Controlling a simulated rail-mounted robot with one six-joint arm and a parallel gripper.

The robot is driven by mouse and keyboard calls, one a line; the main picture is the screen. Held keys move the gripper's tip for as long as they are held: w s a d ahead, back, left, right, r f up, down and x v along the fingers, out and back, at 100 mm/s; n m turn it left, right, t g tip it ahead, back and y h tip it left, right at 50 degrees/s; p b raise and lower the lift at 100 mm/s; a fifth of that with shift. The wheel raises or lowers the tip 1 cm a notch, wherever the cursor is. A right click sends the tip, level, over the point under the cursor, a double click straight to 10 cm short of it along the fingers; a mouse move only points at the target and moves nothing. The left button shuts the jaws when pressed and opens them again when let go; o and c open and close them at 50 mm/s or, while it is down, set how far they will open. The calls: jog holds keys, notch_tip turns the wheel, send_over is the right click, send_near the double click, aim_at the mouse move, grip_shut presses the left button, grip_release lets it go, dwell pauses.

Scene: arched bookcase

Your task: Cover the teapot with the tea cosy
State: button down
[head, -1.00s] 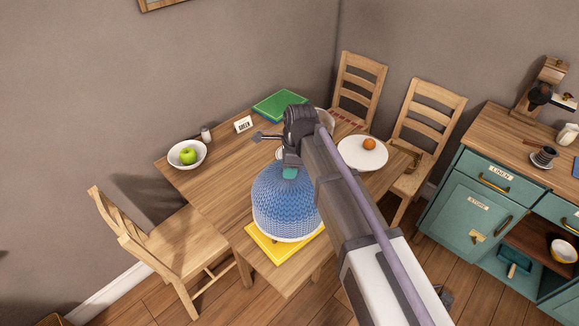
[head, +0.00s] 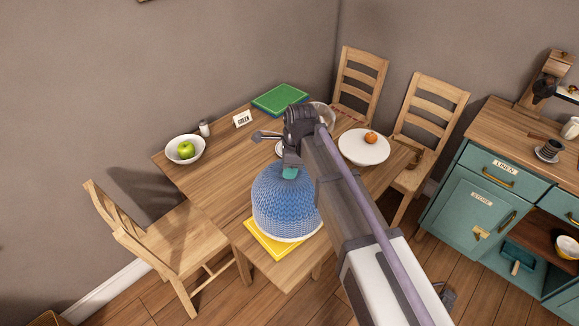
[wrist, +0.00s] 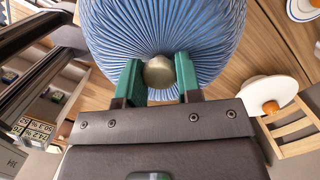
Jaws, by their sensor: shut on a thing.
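The tea cosy (head: 286,211) is a blue knitted dome with a pale lower rim, seen upright over the table's near end. In the wrist view the cosy (wrist: 165,28) fills the top middle, with a round brownish knob (wrist: 159,72) between my green fingertips. My gripper (head: 291,170) is shut on the cosy at its top; it also shows in the wrist view (wrist: 158,80). A yellow mat (head: 262,242) shows partly under the cosy. I cannot tell whether the cosy touches it. I see no teapot; anything under the cosy or behind my arm is hidden.
The wooden table (head: 215,185) holds a bowl with a green apple (head: 186,150), a shaker (head: 204,129), a "GREEN" card (head: 242,119), a green mat (head: 280,99) and a plate with an orange (head: 363,150). Chairs (head: 165,235) stand around it. A teal cabinet (head: 468,212) is at right.

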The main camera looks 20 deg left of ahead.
jog(key=shift+f+b, duration=2.6)
jog(key=shift+f, duration=0.1)
jog(key=c, duration=0.7)
grip_release()
jog(key=r+p, duration=0.3)
jog(key=d+r+p, duration=0.1)
jog(key=r+p, duration=0.7)
jog(key=shift+w+d, duration=0.25)
jog(key=shift+d, duration=0.05)
jog(key=shift+f, duration=0.1)
